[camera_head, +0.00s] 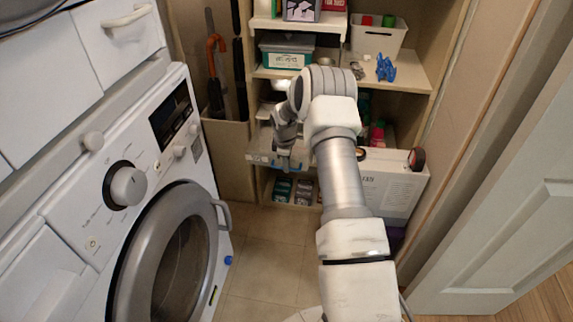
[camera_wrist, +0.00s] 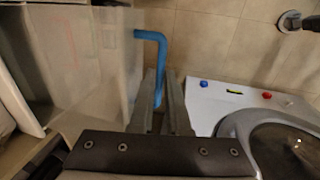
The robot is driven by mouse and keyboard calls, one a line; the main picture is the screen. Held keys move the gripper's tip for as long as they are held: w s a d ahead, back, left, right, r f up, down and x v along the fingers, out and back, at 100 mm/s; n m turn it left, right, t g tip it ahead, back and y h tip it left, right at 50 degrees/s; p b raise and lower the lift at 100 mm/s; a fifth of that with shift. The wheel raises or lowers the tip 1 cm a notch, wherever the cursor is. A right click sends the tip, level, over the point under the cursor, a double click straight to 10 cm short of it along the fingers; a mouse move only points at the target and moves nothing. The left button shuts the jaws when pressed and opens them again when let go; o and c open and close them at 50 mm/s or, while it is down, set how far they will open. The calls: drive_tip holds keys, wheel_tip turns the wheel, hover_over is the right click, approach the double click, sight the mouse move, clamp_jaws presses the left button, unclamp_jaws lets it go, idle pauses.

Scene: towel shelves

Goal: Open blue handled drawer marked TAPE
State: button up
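A clear plastic drawer (camera_wrist: 108,60) with a blue bar handle (camera_wrist: 152,36) fills the left of the wrist view. No TAPE marking can be read on it. In the head view the drawer front (camera_head: 262,160) shows low on the shelf unit, left of my gripper (camera_head: 285,163). In the wrist view the two fingers of my gripper (camera_wrist: 162,90) are close together, one on each side of the blue handle. They appear shut on it, with little gap visible.
A washing machine (camera_head: 100,190) stands left, its round door handle (camera_head: 223,215) facing the narrow tiled floor (camera_head: 265,250). A white box (camera_head: 393,182) sits at the lower right of the shelves. A white door (camera_head: 510,190) stands at right. Umbrellas (camera_head: 216,75) lean behind left.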

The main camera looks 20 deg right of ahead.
drive_tip(key=shift+o, duration=0.6)
wheel_tip(320, 180, up, 17)
drive_tip(key=s+a+p, duration=0.2)
drive_tip(key=p, duration=0.2)
drive_tip(key=shift+s+p, duration=0.3)
drive_tip(key=shift+s, duration=0.1)
drive_tip(key=shift+r, duration=0.2)
